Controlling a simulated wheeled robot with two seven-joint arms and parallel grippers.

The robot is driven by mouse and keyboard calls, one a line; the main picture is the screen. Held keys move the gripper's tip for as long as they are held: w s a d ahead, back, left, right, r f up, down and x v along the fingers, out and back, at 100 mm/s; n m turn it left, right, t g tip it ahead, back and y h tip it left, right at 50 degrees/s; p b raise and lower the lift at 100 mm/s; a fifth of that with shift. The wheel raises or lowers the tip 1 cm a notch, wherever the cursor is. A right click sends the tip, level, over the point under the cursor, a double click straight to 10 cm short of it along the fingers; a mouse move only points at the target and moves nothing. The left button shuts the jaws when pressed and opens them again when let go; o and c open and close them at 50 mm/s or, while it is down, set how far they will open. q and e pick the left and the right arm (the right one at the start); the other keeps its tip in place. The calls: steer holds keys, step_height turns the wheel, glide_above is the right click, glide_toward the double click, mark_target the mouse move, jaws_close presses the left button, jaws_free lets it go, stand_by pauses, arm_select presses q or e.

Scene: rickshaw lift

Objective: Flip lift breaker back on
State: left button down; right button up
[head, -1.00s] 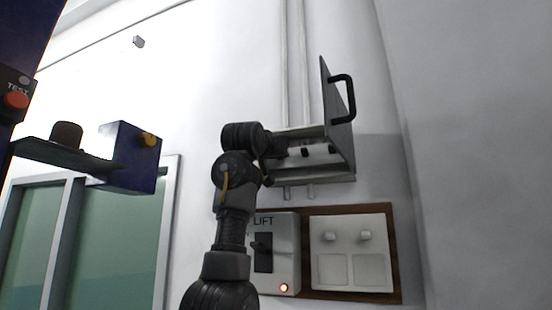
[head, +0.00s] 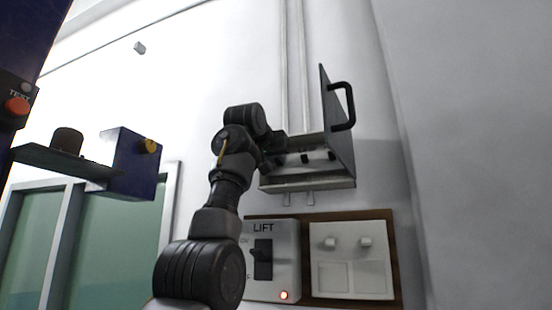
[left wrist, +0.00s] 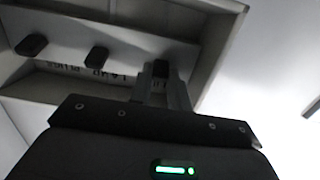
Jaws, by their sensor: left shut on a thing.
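The breaker box (head: 310,183) hangs open on the wall, its grey door (head: 336,120) with a black handle swung out to the right. Dark breaker switches (head: 305,158) show inside it. In the left wrist view two dark switches, a left one (left wrist: 32,45) and a middle one (left wrist: 97,57), stand free in a row. A third dark switch (left wrist: 160,68) is between the fingertips of my left gripper (left wrist: 161,84), which is shut on it. In the head view my left gripper (head: 279,157) reaches into the box from the left, its fingertips partly hidden. My right gripper is not in view.
Below the box is a LIFT switch panel (head: 285,262) with a lit red lamp (head: 283,295), beside a white double switch plate (head: 352,275). A blue box (head: 132,165) with a yellow knob stands left of my arm. Pipes (head: 294,80) run up the wall.

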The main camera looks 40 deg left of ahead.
arm_select(q)
steer(key=shift+r, duration=0.15)
steer(key=c, duration=1.3)
jaws_free()
steer(key=shift+s+d, duration=0.1)
steer(key=b+v, duration=0.5)
steer(key=v, duration=0.5)
steer(key=shift+s+d, duration=0.1)
steer(key=shift+s, duration=0.15)
